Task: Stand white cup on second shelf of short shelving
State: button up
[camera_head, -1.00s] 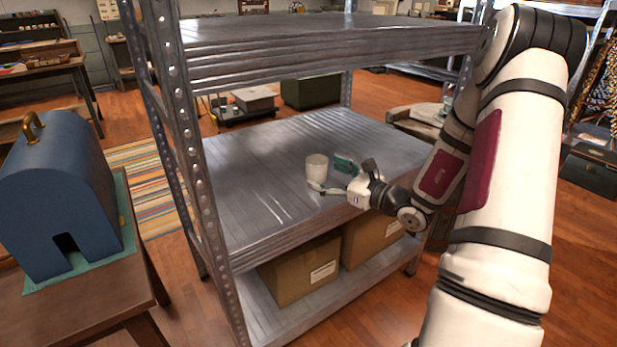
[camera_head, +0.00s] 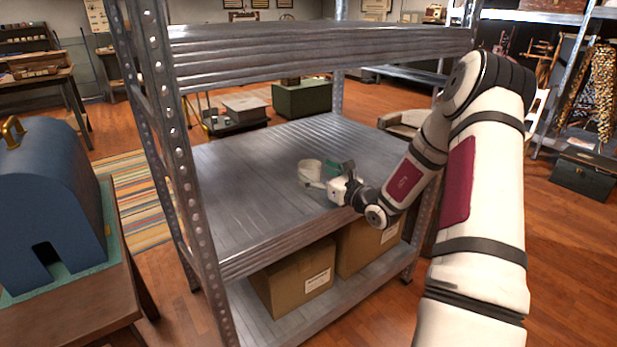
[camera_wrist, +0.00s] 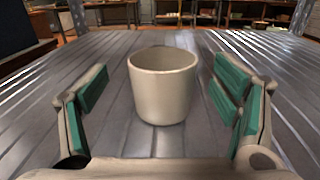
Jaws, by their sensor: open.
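The white cup (camera_head: 309,172) stands upright on the middle shelf (camera_head: 240,190) of the metal shelving, near its front right. In the wrist view the cup (camera_wrist: 163,92) is upright between my two green-padded fingers, with a gap on each side. My gripper (camera_head: 328,175) reaches in low over the shelf from the front right; it also shows in the wrist view (camera_wrist: 160,105). It is open and touches neither side of the cup. In the head view the gripper's body hides part of the cup's lower right side.
The top shelf (camera_head: 320,48) spans above the cup. Metal uprights (camera_head: 165,130) stand at the corners. Cardboard boxes (camera_head: 290,280) sit on the bottom shelf. A blue case (camera_head: 55,200) stands on a table at left. The middle shelf is bare to the left of the cup.

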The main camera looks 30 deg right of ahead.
aim_at(302, 163)
jog(key=w+b, duration=0.1)
jog(key=w, duration=0.3)
jog(key=shift+w+a+f, duration=0.1)
jog(key=shift+w+f, duration=0.05)
jog(key=shift+c, duration=0.2)
jog(key=c, duration=1.4)
